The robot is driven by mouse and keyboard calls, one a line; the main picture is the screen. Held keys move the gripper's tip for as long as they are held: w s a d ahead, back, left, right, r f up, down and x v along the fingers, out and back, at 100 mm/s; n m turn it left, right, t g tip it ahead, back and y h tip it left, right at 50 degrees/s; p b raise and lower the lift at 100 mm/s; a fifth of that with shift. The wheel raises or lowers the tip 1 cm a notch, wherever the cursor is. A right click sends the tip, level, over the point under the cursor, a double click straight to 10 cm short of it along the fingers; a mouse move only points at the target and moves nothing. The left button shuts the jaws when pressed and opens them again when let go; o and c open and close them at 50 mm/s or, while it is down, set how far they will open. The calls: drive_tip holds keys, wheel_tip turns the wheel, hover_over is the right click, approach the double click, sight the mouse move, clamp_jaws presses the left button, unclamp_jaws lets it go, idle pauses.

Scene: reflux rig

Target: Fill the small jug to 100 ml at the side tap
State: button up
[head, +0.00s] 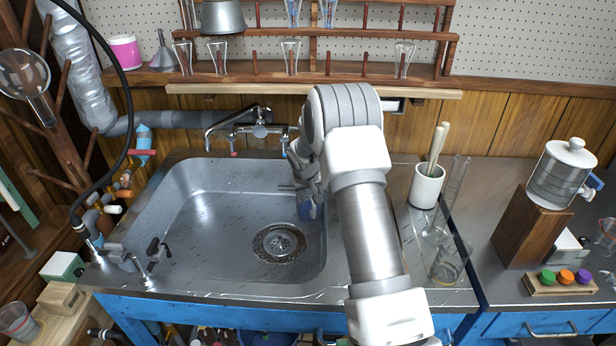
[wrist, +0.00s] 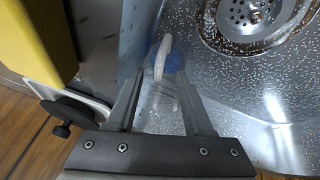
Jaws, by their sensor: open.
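A small clear jug with a blue tint and a pale curved handle (wrist: 160,58) is between the fingers of my gripper (wrist: 160,78) in the wrist view. The fingers are open, one on each side of the handle; I cannot tell whether either touches it. In the head view the jug (head: 307,208) shows as a blue patch low at the right side of the sink, partly hidden by my arm. Its water level cannot be read. Small tap fittings (head: 150,262) stand at the sink's front left corner; I cannot tell if these are the side tap.
The steel sink (head: 190,225) is wet, with a drain (head: 279,243) on its floor. A large mixer tap (head: 240,125) stands behind it. Clear glassware (head: 452,262) and a white pot (head: 427,187) of pestles stand right of my arm. A yellow block (wrist: 35,40) is at the wrist view's left.

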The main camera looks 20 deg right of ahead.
drive_tip(key=p+v, duration=0.2)
drive_tip(key=v, duration=1.1)
drive_tip(key=s+a+r, duration=0.2)
drive_tip(key=s+r, duration=0.6)
drive_tip(key=s+a+r, duration=0.3)
drive_tip(key=s+r, duration=0.5)
drive_tip(key=r, duration=0.1)
drive_tip(key=s+a+r+n+t+y, duration=0.1)
drive_tip(key=s+a, duration=0.2)
drive_tip(key=s, duration=0.7)
drive_tip(key=s+a+r+t+y, duration=0.1)
drive_tip(key=s+a+y, duration=0.1)
drive_tip(key=s, duration=0.9)
wheel_tip(320, 180, up, 15)
drive_tip(key=p, duration=1.4)
drive_tip(key=shift+w+a+f+g+p, duration=0.15)
drive_tip(key=shift+w+f+g+p, duration=0.05)
drive_tip(key=shift+w+g+p, duration=0.15)
